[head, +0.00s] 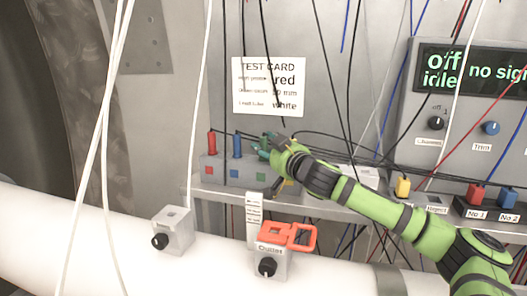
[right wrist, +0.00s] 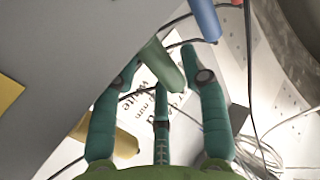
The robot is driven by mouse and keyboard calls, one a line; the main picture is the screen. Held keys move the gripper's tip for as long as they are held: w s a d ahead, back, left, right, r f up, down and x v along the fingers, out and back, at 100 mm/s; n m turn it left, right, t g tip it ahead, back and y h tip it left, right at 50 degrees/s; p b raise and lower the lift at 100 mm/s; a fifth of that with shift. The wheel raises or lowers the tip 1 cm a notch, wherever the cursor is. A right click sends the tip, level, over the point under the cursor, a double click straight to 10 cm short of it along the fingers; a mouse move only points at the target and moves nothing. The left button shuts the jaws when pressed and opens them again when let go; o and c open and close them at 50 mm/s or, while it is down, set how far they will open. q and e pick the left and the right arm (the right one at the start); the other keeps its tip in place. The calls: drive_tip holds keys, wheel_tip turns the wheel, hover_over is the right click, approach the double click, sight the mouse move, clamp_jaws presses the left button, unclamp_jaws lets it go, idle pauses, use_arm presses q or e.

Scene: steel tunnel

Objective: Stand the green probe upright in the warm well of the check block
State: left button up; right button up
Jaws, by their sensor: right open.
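My right gripper (head: 268,146) reaches in from the right to the grey rack (head: 211,170) on the shelf. The green probe (right wrist: 163,62) shows in the right wrist view, between the spread teal fingers of the gripper (right wrist: 160,85). The fingers are open, and I cannot tell whether any touches it. In the head view the gripper hides most or all of the green probe. A red probe (head: 212,142) and a blue probe (head: 237,145) stand in the rack to its left. I cannot identify the check block or its warm well for certain. My left gripper is not in view.
A test card (head: 269,86) is on the wall behind. Loose cables hang across the scene. A yellow plug (head: 402,187) stands on the right.

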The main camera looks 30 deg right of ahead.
drive_tip(key=shift+s, duration=0.1)
clamp_jaws()
